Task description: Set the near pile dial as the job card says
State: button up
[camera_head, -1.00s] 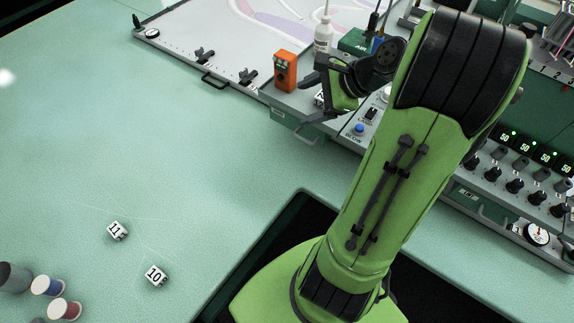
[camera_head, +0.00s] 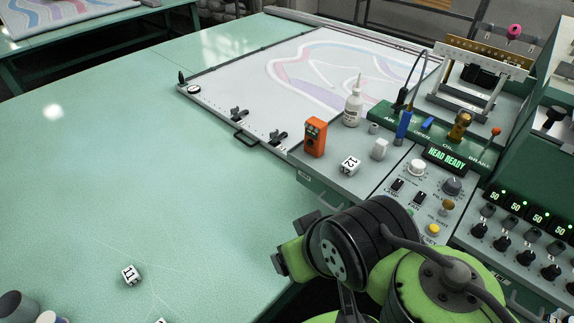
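My gripper (camera_head: 281,262) is low in the middle of the view, over the green table beside the console's front edge. It is seen side-on and partly hidden by my wrist, so its opening is unclear. On the console (camera_head: 330,189), a white knob (camera_head: 417,168) and a dark knob (camera_head: 452,186) sit beyond my arm. To the right is a row of black knobs (camera_head: 502,243) below green displays (camera_head: 515,206) reading 50. I cannot read which control is the near pile dial. No job card is identifiable. My gripper touches none of these knobs.
A sign (camera_head: 447,160) reads HEAD READY.

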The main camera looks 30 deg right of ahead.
aim_at(452, 187)
jog(key=z, duration=1.95)
jog(key=k+l+z, duration=0.1)
jog(key=z, duration=0.35)
jog(key=k+l+z, duration=0.15)
jog(key=z, duration=0.35)
jog(key=k+l+z, duration=0.1)
jog(key=z, duration=0.35)
